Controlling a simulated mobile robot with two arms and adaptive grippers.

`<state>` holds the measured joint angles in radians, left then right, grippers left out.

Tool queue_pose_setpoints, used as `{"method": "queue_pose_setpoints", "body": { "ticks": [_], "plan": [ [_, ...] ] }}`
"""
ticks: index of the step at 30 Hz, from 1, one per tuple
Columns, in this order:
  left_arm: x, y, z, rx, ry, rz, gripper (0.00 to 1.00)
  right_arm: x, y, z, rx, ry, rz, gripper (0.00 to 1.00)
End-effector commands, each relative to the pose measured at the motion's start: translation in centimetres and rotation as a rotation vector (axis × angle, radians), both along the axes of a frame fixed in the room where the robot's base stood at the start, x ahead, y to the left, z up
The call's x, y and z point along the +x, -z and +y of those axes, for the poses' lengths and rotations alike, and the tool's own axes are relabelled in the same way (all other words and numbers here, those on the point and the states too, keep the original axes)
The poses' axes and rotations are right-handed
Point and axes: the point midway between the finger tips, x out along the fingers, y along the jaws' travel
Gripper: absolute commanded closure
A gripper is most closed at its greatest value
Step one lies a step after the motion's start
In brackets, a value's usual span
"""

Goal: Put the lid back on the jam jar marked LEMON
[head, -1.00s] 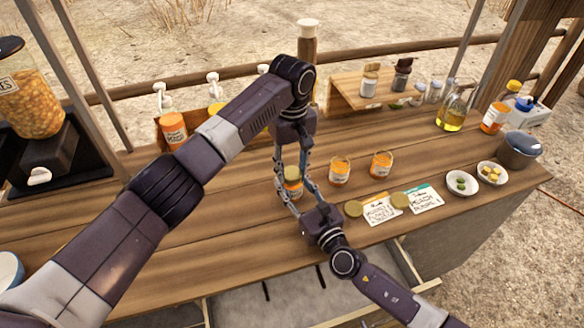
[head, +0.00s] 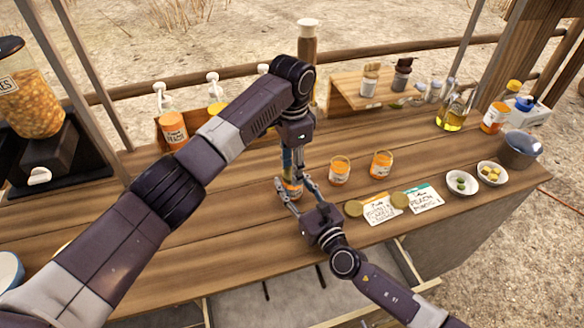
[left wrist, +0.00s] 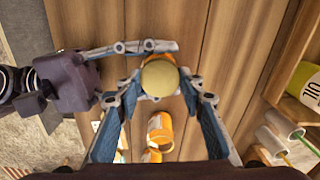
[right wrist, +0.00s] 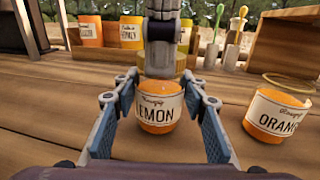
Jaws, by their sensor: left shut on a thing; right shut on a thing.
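The LEMON jar (right wrist: 158,110), an orange jar with a white label, stands upright on the wooden counter, partly hidden in the head view (head: 293,189). My right gripper (head: 292,182) reaches around it from the front and is shut on it. My left gripper (head: 292,165) points down from above, directly over the jar. A round gold lid (left wrist: 160,77) shows between its fingertips at the jar's mouth, and the gripper is shut on it.
An open ORANGE jar (right wrist: 278,116) and another open jar (head: 381,164) stand to the right. Two gold lids lie beside the written cards (head: 382,210). Two small bowls (head: 461,183) sit farther right.

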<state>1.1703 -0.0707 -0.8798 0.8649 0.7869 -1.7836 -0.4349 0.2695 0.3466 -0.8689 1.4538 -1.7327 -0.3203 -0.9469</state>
Motion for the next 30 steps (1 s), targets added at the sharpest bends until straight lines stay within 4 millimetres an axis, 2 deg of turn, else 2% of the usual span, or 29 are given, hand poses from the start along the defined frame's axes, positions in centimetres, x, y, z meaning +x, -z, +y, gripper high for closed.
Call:
{"method": "queue_pose_setpoints", "body": {
  "ticks": [2,3,7,17,25,30],
  "plan": [
    [0.1,0.0,0.0,0.000,-0.002,-0.001,0.93,0.0,0.0,0.0,0.000,-0.001,0.000,1.00],
    [0.1,0.0,0.0,0.000,-0.002,-0.001,0.60,0.0,0.0,0.0,0.000,-0.001,0.000,1.00],
    [0.0,0.0,0.0,0.000,-0.003,-0.001,0.47,0.0,0.0,0.0,0.000,-0.001,0.000,1.00],
    [0.0,-0.3,0.0,0.000,-0.004,-0.001,0.47,0.0,0.0,0.0,0.001,-0.001,0.000,1.00],
    [0.1,-3.6,0.0,-0.001,-0.004,-0.003,0.47,0.0,0.0,0.0,0.001,-0.001,0.000,1.00],
    [0.0,-4.6,0.0,0.000,-0.004,0.000,0.47,0.0,0.0,0.0,0.001,-0.001,0.000,1.00]
  ]
}}
